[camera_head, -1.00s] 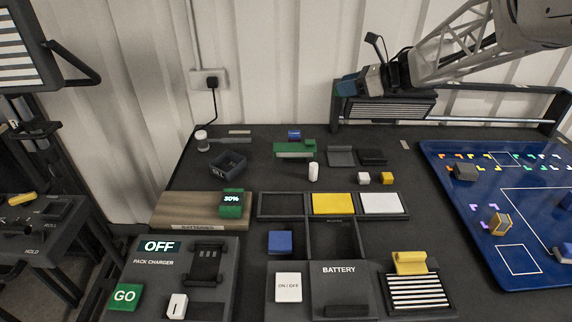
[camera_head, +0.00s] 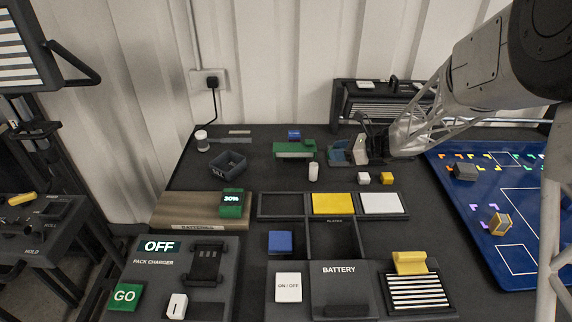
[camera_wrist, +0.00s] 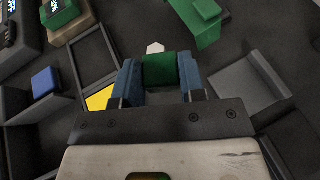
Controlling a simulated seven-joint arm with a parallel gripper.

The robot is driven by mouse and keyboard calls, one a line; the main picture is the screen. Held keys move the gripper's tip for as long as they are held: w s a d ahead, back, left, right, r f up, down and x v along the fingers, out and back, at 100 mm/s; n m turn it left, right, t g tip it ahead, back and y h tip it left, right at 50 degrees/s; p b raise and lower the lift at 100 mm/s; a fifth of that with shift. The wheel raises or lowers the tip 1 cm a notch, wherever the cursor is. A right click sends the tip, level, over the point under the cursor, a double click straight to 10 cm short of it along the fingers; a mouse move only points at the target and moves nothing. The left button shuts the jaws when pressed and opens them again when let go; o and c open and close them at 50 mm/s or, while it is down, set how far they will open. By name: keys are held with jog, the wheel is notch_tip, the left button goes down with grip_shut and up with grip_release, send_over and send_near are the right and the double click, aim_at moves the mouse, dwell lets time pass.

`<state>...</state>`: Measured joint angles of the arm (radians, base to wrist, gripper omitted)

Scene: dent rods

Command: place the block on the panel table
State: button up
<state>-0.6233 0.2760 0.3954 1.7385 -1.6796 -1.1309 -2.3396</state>
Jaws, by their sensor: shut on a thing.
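My gripper (camera_wrist: 160,82) has blue fingers and is shut on a green block (camera_wrist: 159,70) in the wrist view. In the head view my gripper (camera_head: 342,153) hangs over the back of the dark table (camera_head: 260,172), right of a green stand (camera_head: 294,154); the held block cannot be made out there. Which surface is the panel table is not marked.
A blue block (camera_head: 280,242) lies left of the tray's open cell. A blue board (camera_head: 470,235) lies right, partly behind my arm. A rack (camera_head: 350,100) stands behind.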

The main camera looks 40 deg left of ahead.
send_over(334, 182)
jog(key=shift+f, duration=3.15)
jog(key=shift+f, duration=0.1)
jog(key=shift+f, duration=1.75)
jog(key=shift+f, duration=0.1)
jog(key=o, duration=0.9)
